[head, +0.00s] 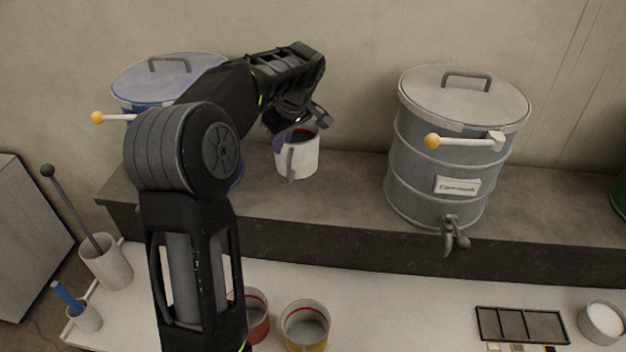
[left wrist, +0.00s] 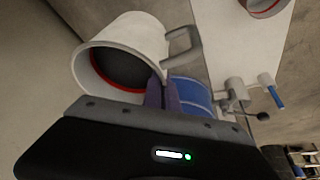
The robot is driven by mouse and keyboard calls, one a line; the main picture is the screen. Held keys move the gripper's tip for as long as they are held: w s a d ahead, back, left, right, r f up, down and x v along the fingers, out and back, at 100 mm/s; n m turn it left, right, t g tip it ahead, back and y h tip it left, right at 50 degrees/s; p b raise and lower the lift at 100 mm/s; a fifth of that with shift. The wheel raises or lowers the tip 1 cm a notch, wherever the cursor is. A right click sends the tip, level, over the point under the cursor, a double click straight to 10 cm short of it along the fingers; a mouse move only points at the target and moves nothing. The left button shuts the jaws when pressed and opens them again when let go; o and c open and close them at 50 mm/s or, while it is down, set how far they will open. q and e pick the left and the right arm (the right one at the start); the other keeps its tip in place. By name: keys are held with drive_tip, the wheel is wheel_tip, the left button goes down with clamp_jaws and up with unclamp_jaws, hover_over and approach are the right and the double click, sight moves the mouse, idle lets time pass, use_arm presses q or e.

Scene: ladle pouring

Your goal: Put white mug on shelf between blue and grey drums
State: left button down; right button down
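The white mug (head: 301,158) is upright at the shelf (head: 345,190), between the blue drum (head: 150,85) at left and the grey drum (head: 440,150) at right. I cannot tell whether its base touches the shelf. My left gripper (head: 284,138) reaches down to its rim from the upper left. In the left wrist view, the purple fingers (left wrist: 163,94) pinch the wall of the mug (left wrist: 120,45) near its handle. The blue drum, also in that view (left wrist: 190,95), is partly hidden by my arm in the head view. My right gripper is out of view.
Below the shelf, a white table holds a red cup (head: 257,315), a yellow cup (head: 306,325), a dark divided tray (head: 521,325) and a white bowl (head: 604,322). White pots with tools stand at left. The grey drum's tap (head: 453,238) sticks out over the shelf edge.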

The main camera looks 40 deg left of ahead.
sight(283, 175)
use_arm(q)
drive_tip(key=shift+w+f+p, duration=0.1)
drive_tip(key=shift+f+p, duration=0.25)
drive_tip(key=shift+f, duration=2.65)
drive_tip(key=shift+f+p, duration=0.35)
drive_tip(key=shift+f, duration=1.55)
drive_tip(key=shift+f, duration=0.15)
drive_tip(key=c, duration=1.7)
unclamp_jaws()
